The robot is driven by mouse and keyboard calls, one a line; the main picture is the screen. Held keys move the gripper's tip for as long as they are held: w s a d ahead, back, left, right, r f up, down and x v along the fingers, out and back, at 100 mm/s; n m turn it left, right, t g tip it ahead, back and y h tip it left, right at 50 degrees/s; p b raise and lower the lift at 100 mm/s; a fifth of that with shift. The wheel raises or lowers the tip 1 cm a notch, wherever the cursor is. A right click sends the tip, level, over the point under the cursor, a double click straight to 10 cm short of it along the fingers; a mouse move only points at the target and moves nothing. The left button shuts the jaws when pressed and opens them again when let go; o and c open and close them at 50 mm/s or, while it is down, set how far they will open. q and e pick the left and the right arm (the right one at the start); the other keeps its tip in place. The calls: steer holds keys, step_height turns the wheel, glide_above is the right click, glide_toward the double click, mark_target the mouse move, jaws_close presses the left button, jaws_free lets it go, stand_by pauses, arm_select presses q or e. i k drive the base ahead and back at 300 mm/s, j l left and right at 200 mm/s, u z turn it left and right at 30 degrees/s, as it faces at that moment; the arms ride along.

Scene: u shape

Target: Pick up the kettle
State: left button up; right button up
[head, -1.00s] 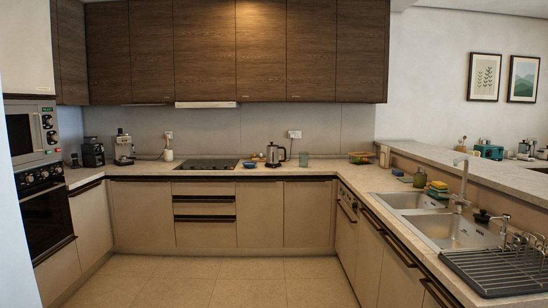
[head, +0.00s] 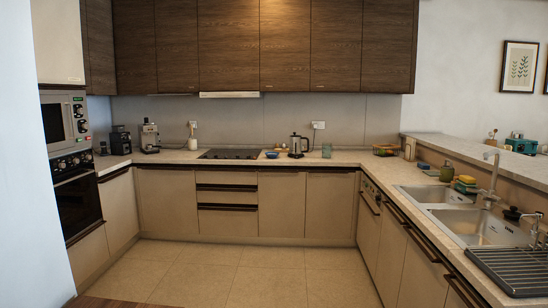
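The kettle (head: 298,146) stands upright on the back counter, right of the black cooktop. Neither of my grippers shows in the head view.
The cooktop (head: 230,154) is further left. The counter (head: 170,158) runs in a U around clear tiled floor (head: 225,265). The sink (head: 450,215) is at right.

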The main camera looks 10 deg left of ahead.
mark_target(296, 143)
steer(key=i+l, duration=0.35)
steer(key=i+l+u, duration=0.1)
steer(key=i, duration=0.35)
steer(key=i+l, duration=0.15)
steer(key=i, duration=0.3)
steer(key=i+l+u, duration=0.15)
steer(key=i, duration=0.25)
steer(key=i+l, duration=0.25)
steer(key=i, duration=0.2)
steer(key=i+l+u, duration=0.15)
steer(key=i, duration=0.3)
steer(key=i+z, duration=0.15)
steer(key=i, duration=0.6)
steer(key=i+z, duration=0.1)
steer(key=i, duration=0.7)
steer(key=i+j+z, duration=0.15)
steer(key=i, duration=0.6)
